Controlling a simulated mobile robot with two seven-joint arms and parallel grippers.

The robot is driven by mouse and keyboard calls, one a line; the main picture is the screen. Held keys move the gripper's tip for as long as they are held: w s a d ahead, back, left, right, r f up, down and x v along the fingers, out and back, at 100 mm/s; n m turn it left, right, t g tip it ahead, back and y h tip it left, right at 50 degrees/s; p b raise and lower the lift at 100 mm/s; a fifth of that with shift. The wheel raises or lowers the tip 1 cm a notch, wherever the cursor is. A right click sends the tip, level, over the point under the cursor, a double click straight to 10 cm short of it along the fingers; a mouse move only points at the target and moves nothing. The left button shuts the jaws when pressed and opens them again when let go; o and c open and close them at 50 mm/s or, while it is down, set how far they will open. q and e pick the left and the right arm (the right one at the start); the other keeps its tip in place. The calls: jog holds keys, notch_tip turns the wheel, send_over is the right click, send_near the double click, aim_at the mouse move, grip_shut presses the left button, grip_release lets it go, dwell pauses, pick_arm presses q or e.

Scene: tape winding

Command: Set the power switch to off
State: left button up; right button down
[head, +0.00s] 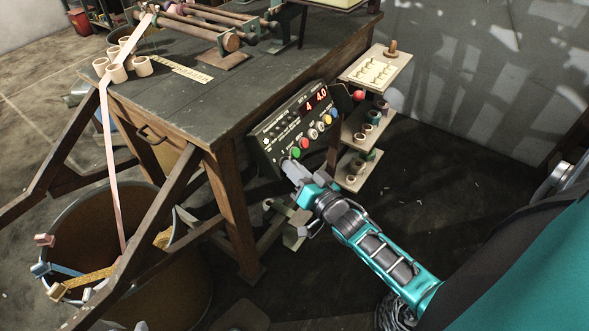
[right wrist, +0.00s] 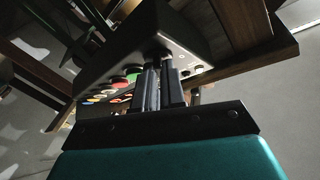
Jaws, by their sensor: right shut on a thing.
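A dark control panel (head: 290,128) is fixed at the right end of the wooden table. It has a red display reading 4 and 4.0 and a row of green, red, white, yellow and blue buttons. My right gripper (head: 290,168) is at the panel's lower left corner, below the green button. In the right wrist view the gripper (right wrist: 158,68) is shut on a dark knob (right wrist: 160,54) on the panel's face (right wrist: 125,50), close to the green button. The fingers hide most of the knob, and its setting cannot be read. My left gripper is not in view.
The wooden table (head: 190,95) carries rollers and several pale rings. Small shelves (head: 376,72) with spools stand right of the panel, beside a red ball knob (head: 358,96). A large bin (head: 110,225) with ribbons stands at lower left.

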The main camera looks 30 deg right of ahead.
jog(key=shift+f+n+y, duration=0.1)
jog(key=shift+n+y, duration=0.2)
jog(key=shift+n, duration=0.2)
jog(key=shift+w+d+n+g+y+b, duration=0.2)
jog(key=shift+n+g+y+b, duration=0.6)
jog(key=shift+n+y, duration=1.6)
jog(key=shift+d+n+g+y+b, duration=0.35)
jog(key=shift+n+g+y+b, duration=0.5)
jog(key=shift+n, duration=2.9)
jog(key=shift+w+d+n+g+y+b, duration=0.2)
jog(key=shift+n+g+y+b, duration=0.45)
jog(key=shift+n+y, duration=1.8)
jog(key=shift+s+n+h, duration=0.1)
jog(key=shift+n+h, duration=0.4)
jog(key=shift+n, duration=0.2)
jog(key=c, duration=1.2)
grip_release()
